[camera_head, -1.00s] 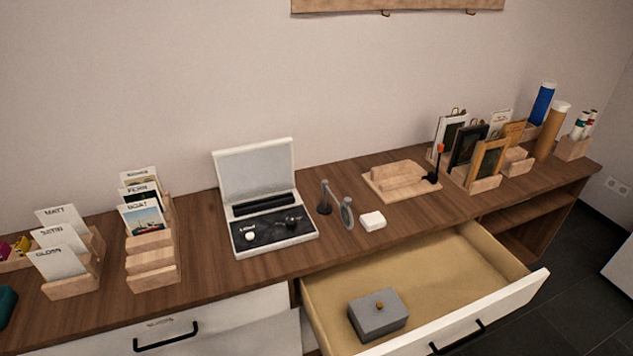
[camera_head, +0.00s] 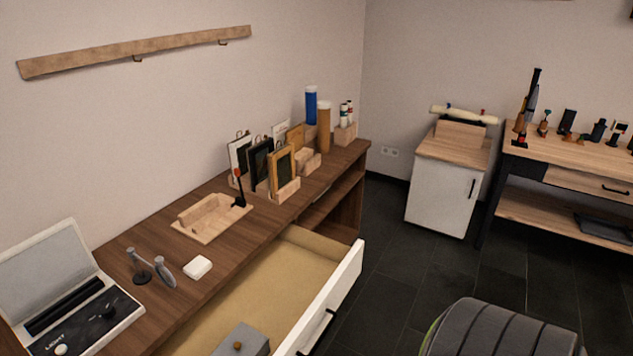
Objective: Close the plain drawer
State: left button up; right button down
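The plain drawer (camera_head: 345,285) is pulled open from the wooden desk (camera_head: 225,226). It has a white front with a black handle (camera_head: 316,332) and a tan interior. A grey box (camera_head: 242,341) with a small wooden knob lies inside it, cut off by the bottom edge of the view. The drawer's near end is also cut off. Neither of my grippers shows in the head view.
A dark ribbed rounded object (camera_head: 500,332) is at the bottom right. A white cabinet (camera_head: 440,196) stands beyond. Dark floor is clear between.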

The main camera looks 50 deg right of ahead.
aim_at(290, 291)
jog(key=z, duration=1.4)
